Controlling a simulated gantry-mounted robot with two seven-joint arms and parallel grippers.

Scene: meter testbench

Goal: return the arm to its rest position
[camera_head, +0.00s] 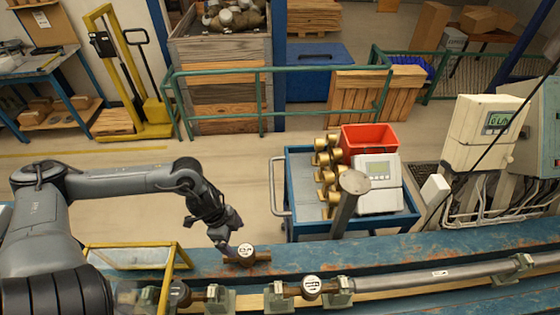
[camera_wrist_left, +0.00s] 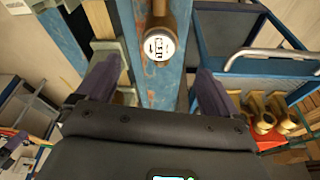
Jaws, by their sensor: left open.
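My left arm (camera_head: 130,181) reaches in from the left in the head view. My left gripper (camera_head: 229,246) points down over the blue bench (camera_head: 400,258). In the left wrist view the left gripper (camera_wrist_left: 156,80) has its two purple-grey fingers wide apart with nothing between them. A brass meter with a round white dial (camera_head: 246,251) rests on the bench right by the fingertips. The meter (camera_wrist_left: 160,44) also shows in the left wrist view, just beyond the open fingers. Whether a finger touches it I cannot tell. My right gripper is not in view.
A second dial meter (camera_head: 311,287) sits in the pipe line (camera_head: 430,275) along the bench. A yellow frame (camera_head: 130,257) stands close to my left arm. A blue cart (camera_head: 300,180) carries brass meters, a red bin (camera_head: 367,140) and a white device (camera_head: 378,184). Floor behind the arm is clear.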

